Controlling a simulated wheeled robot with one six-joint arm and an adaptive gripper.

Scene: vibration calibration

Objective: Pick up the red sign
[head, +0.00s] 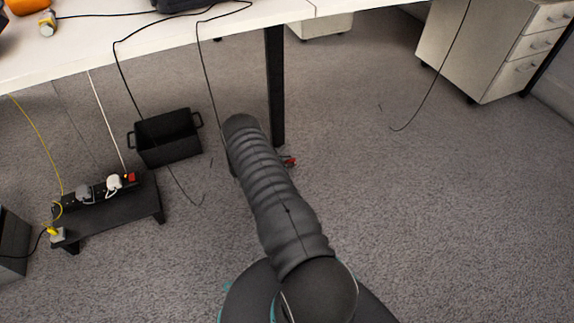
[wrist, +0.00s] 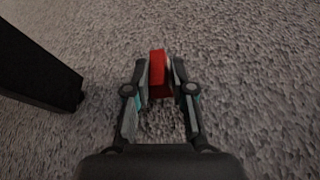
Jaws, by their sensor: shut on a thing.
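In the wrist view the red sign (wrist: 157,74) stands out as a small red block between the fingers of my gripper (wrist: 161,82). The fingers are shut on it, one on each side. Carpet shows all around it; I cannot tell whether it touches the floor. In the head view only a small bit of red (head: 290,161) shows just right of my arm, beside the table leg. My arm hides the gripper there.
A dark table leg (head: 275,90) stands close by; a dark post (wrist: 38,72) shows left of my gripper in the wrist view. A black bin (head: 167,138) and a low stand with plugs (head: 110,208) are to the left. A drawer cabinet (head: 490,50) is at upper right.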

